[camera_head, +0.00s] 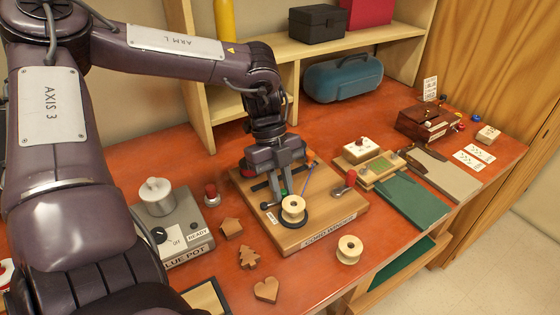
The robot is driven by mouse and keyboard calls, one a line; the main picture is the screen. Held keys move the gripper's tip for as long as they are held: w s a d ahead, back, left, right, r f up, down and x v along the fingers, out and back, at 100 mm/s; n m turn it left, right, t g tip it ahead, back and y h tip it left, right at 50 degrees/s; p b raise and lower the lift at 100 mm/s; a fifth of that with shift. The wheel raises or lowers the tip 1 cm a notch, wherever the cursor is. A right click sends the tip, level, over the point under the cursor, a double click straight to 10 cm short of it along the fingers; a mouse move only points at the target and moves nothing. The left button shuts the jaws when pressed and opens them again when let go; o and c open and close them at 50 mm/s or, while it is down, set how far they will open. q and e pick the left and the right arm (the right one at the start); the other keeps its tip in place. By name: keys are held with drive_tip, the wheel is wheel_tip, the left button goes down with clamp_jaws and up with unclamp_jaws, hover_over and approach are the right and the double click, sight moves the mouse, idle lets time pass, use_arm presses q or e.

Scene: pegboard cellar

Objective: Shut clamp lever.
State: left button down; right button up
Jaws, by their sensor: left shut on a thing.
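The cord winder (327,222) is a wooden board on the red-brown bench, with a cream spool (293,208) near its front. My left gripper (284,190) reaches down over the back left of the board. It is shut on what appears to be the clamp lever, just behind the spool. The fingers hide most of the lever, so its angle cannot be told. A small green part shows between the fingers. A red-knobbed crank (347,182) stands at the board's right side, apart from the gripper. My right gripper is out of view.
The glue pot (157,197) and a red-topped button (211,195) stand to the left. Several wooden shapes, including a heart (266,290), and a loose spool (349,249) lie in front. A green mat (408,207) lies to the right. A blue case (343,80) sits behind.

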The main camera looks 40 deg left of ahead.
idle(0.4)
use_arm(q)
drive_tip(key=c, duration=1.4)
unclamp_jaws()
drive_tip(key=shift+o, duration=0.2)
drive_tip(key=v, duration=0.7)
drive_tip(key=shift+r+b, duration=0.3)
drive_tip(key=shift+w+a, duration=0.1)
